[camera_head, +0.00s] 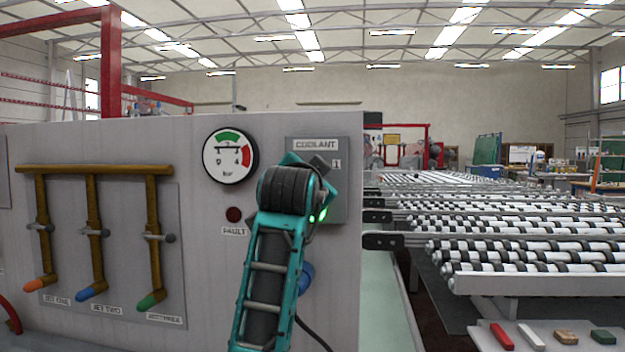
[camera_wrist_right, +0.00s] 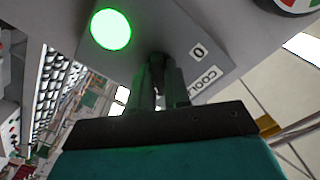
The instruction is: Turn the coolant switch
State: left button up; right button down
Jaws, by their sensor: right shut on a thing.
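The coolant panel (camera_head: 329,190) is a grey plate on the machine's front, with a COOLANT label and a "1" mark showing in the head view. My right arm covers most of it there, hiding the switch and fingertips. In the right wrist view, my right gripper (camera_wrist_right: 160,88) is shut on the dark knob of the coolant switch (camera_wrist_right: 156,61). The panel (camera_wrist_right: 150,38) also shows there, with a "0" mark and part of the label beside the knob. A green lamp (camera_wrist_right: 111,30) on it is lit; its glow also shows in the head view. My left gripper is not in view.
A pressure gauge (camera_head: 230,155) and a dark red fault lamp (camera_head: 234,214) are left of the panel. Three jet pipes with coloured tips hang further left. A blue round knob (camera_head: 306,275) is below, partly behind my arm. A roller conveyor (camera_head: 520,250) stands at right.

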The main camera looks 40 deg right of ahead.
jog(key=c, duration=1.2)
grip_release()
jog(key=shift+o, duration=0.2)
jog(key=shift+a, duration=0.1)
jog(key=b+v, duration=0.1)
jog(key=v, duration=1.1)
jog(key=shift+s+a, duration=0.25)
jog(key=shift+a, duration=0.05)
